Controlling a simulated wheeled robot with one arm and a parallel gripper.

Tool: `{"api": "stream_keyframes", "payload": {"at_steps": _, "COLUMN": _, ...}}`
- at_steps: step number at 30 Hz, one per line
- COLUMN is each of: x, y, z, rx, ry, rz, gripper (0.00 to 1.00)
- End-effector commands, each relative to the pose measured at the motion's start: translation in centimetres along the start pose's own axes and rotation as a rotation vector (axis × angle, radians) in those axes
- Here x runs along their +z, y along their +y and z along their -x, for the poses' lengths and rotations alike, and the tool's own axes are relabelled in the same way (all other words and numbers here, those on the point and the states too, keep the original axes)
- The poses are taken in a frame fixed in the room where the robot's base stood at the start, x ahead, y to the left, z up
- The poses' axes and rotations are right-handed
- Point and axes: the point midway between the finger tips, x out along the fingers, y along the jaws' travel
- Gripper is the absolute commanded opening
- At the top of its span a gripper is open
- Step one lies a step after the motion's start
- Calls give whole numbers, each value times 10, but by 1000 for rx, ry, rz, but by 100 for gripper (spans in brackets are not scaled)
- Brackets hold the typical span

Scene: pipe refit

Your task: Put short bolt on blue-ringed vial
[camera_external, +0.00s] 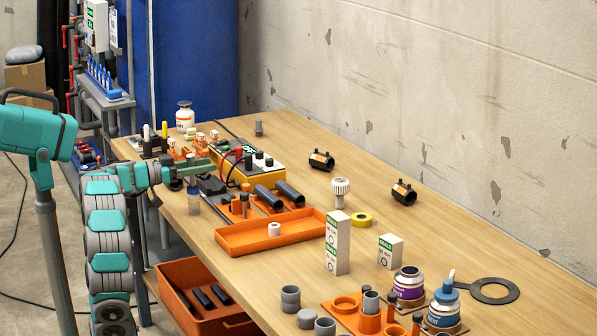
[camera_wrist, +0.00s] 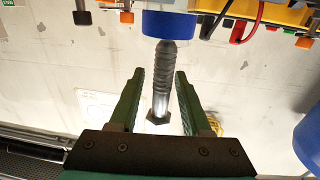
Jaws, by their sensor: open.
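The blue-ringed vial (camera_external: 194,203) stands near the table's left edge, below my gripper (camera_external: 205,166). In the wrist view its blue ring (camera_wrist: 168,24) is at the top, and the rest of the vial is out of frame. A dark threaded bolt (camera_wrist: 165,62) runs from the ring down the picture to its hex head. It seems to stand in the ring, head away from it; the wrist picture looks upside down. My gripper's green fingers (camera_wrist: 160,76) are open, one on each side of the bolt with gaps. In the external view the bolt is not clear.
A yellow meter (camera_external: 254,170) with a red lead stands just right of my gripper. Orange holders (camera_external: 178,151) and a white bottle (camera_external: 185,117) are behind. An orange tray (camera_external: 250,241) lies in front.

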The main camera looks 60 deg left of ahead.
Motion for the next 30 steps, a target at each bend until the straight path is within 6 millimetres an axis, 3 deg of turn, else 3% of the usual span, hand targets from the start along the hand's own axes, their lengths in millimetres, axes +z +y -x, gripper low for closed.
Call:
{"api": "stream_keyframes", "payload": {"at_steps": 10, "x": -1, "y": -2, "z": 32, "rx": -6, "ry": 1, "rz": 1, "gripper": 48}}
{"api": "stream_keyframes", "payload": {"at_steps": 12, "x": -22, "y": 0, "z": 30, "rx": -1, "ry": 0, "rz": -5, "gripper": 48}}
{"api": "stream_keyframes", "payload": {"at_steps": 18, "x": -54, "y": 0, "z": 29, "rx": 0, "ry": -1, "rz": -2, "gripper": 48}}
{"api": "stream_keyframes", "payload": {"at_steps": 24, "x": -69, "y": 0, "z": 29, "rx": 0, "ry": -1, "rz": -1, "gripper": 48}}
{"api": "stream_keyframes", "payload": {"at_steps": 30, "x": -70, "y": 0, "z": 29, "rx": 0, "ry": 0, "rz": 0, "gripper": 48}}
